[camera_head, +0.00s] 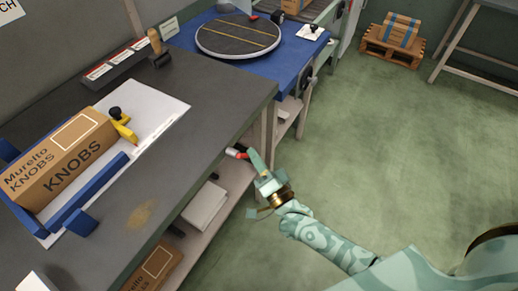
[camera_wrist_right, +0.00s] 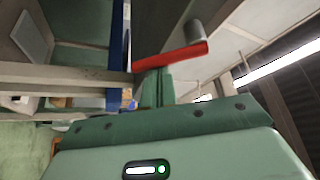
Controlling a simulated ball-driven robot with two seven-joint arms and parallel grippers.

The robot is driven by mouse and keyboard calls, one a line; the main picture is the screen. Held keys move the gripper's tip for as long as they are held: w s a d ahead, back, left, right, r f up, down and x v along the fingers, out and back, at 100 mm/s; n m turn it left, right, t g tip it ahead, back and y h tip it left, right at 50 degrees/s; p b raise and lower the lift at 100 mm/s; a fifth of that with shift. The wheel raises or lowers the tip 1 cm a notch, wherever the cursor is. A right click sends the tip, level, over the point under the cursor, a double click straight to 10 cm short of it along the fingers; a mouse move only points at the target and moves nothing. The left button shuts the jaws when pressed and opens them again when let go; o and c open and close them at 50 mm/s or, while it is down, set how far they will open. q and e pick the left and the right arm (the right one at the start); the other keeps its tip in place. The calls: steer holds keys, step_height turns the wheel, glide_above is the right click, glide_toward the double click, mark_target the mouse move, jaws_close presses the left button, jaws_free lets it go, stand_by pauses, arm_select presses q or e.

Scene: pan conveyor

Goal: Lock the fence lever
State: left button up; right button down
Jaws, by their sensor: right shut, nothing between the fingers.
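My right gripper (camera_head: 256,162) is off the right edge of the dark bench, shut and empty. In the wrist view its green fingers (camera_wrist_right: 156,88) point at a red lever (camera_wrist_right: 170,57) with a grey cylindrical end. The fingertips appear close to the lever's underside; I cannot tell whether they touch. In the head view the red lever (camera_head: 235,153) shows beside the fingers, below the bench edge. A yellow lever with a black knob (camera_head: 121,124) sits by the blue fence (camera_head: 88,190) on the bench. I cannot tell which lever is the fence lever. My left gripper is not in view.
A cardboard knobs box (camera_head: 62,158) stands within the blue fence. A round turntable (camera_head: 238,36) sits on the blue table (camera_head: 196,66) beyond. A lower shelf (camera_head: 232,178) lies under the bench edge. The green floor (camera_head: 400,130) to the right is largely clear.

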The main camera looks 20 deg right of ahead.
steer(key=m+p, duration=0.1)
steer(key=a+m+g+h+p, duration=0.1)
steer(key=m, duration=0.1)
steer(key=s+m+g+p, duration=0.1)
steer(key=p, duration=0.1)
steer(key=shift+a+f+m+h, duration=0.15)
steer(key=shift+f+m+h, duration=0.15)
steer(key=shift+h, duration=0.1)
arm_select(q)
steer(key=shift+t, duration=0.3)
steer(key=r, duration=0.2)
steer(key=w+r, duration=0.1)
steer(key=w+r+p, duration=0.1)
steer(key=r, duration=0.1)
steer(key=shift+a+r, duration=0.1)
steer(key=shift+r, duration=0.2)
arm_select(e)
steer(key=shift+s+a+f+m+g, duration=0.3)
steer(key=shift+a+m+g, duration=0.1)
steer(key=shift+m, duration=0.4)
